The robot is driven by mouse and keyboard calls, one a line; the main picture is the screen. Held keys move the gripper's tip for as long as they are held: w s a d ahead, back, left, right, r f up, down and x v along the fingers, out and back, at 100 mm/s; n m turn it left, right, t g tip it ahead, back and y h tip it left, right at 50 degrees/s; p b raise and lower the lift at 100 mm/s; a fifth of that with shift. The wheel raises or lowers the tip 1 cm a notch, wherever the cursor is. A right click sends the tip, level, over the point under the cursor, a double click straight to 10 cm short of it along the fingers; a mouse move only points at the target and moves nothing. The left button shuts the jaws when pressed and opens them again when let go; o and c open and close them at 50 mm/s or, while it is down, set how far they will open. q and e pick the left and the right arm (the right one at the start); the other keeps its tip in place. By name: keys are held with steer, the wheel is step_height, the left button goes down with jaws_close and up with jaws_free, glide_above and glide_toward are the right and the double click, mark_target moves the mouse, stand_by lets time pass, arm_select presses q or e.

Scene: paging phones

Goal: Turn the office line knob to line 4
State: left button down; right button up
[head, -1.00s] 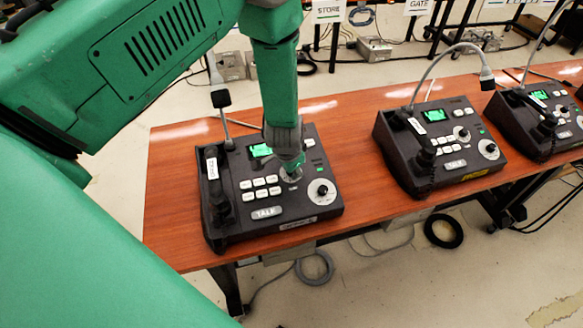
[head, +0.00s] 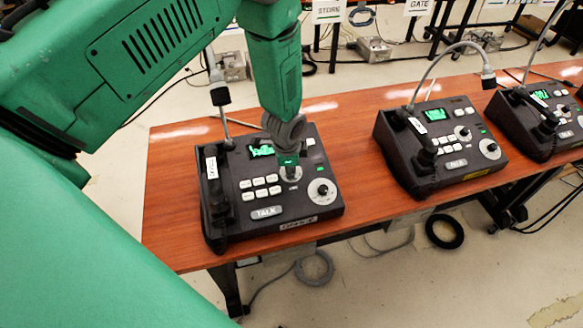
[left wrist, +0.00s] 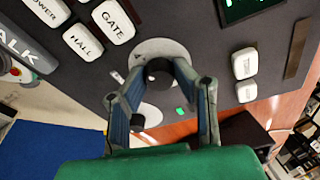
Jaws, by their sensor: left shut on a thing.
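The left-most paging phone (head: 240,231) is a dark desk unit, with a front label that seems to read OFFICE. Its upper knob is largely hidden by my gripper in the head view, where part of its pale dial plate (head: 292,175) shows. In the left wrist view the knob (left wrist: 158,72) is dark, on a pale round plate, between my fingers. My left gripper (head: 288,163) is shut on this knob; it also shows in the left wrist view (left wrist: 160,84). I cannot read the knob's setting. My right gripper is out of view.
A second knob (head: 321,190) sits just right and in front of the held one. White buttons (head: 260,187), a TALK bar (head: 266,212), a handset (head: 215,185) and a green screen (head: 260,151) are close by. Two similar phones (head: 400,165) (head: 512,125) stand rightward on the wooden table (head: 350,135).

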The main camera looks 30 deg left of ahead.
mark_target(289, 182)
arm_select(q)
steer(key=shift+w, duration=0.1)
stand_by(0.3)
steer(key=c, duration=1.3)
jaws_free()
steer(key=shift+r, duration=0.25)
steer(key=v, duration=1.1)
steer(key=shift+r, duration=0.15)
